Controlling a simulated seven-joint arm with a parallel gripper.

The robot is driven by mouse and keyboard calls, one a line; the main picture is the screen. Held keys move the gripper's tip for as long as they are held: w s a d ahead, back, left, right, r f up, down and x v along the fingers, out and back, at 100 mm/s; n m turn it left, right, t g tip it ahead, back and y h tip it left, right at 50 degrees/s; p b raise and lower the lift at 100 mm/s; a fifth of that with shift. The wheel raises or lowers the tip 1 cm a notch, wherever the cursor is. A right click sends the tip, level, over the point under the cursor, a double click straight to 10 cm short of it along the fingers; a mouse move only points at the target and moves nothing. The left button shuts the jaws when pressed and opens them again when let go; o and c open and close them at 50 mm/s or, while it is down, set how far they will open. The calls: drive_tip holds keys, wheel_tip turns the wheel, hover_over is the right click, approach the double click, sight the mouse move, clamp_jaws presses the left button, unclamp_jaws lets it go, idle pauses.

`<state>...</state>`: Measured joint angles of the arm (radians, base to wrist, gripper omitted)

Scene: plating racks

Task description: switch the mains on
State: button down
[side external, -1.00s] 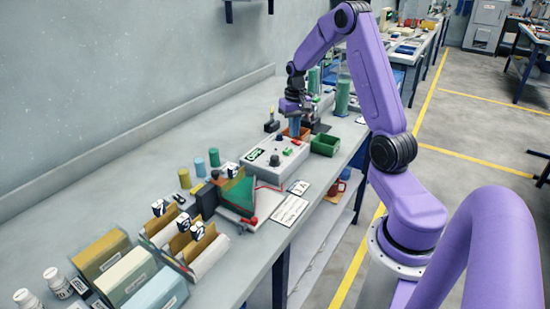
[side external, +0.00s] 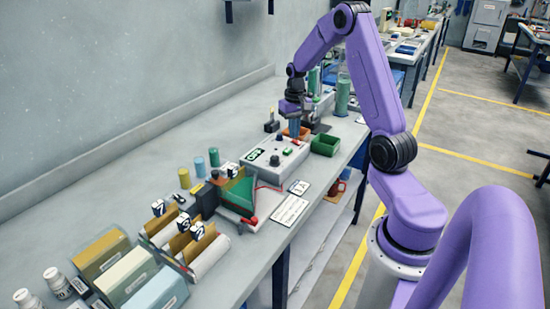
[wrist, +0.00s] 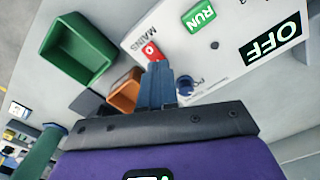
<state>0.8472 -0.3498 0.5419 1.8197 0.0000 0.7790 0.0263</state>
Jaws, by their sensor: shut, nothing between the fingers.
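The white control box (side external: 262,163) stands on the bench in the side view, and its top panel fills the upper right of the wrist view (wrist: 225,65). Beside the word MAINS is a small red rocker switch (wrist: 151,52) with a white mark. In the side view my gripper (side external: 294,132) points down at the box's far end.
A green bin (side external: 325,146) and an orange bin (wrist: 124,92) stand close by. A rack with a green sloped panel (side external: 238,190) stands nearer the side camera.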

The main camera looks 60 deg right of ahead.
drive_tip(key=shift+f, duration=0.7)
idle(0.5)
drive_tip(key=shift+r, duration=3.5)
drive_tip(key=s+a+r+n, duration=0.2)
drive_tip(key=a+n, duration=0.2)
drive_tip(key=a, duration=0.8)
drive_tip(key=s+a+r+n, duration=0.1)
drive_tip(key=s+a+n, duration=0.25)
drive_tip(key=a, duration=0.85)
drive_tip(key=s+a+n, duration=0.4)
drive_tip(key=s+n, duration=0.1)
drive_tip(key=s, duration=0.5)
drive_tip(key=s+a+n, duration=0.5)
drive_tip(key=s+n, duration=0.1)
drive_tip(key=s, duration=0.4)
drive_tip(key=shift+s+a, duration=0.25)
drive_tip(key=shift+s, duration=0.05)
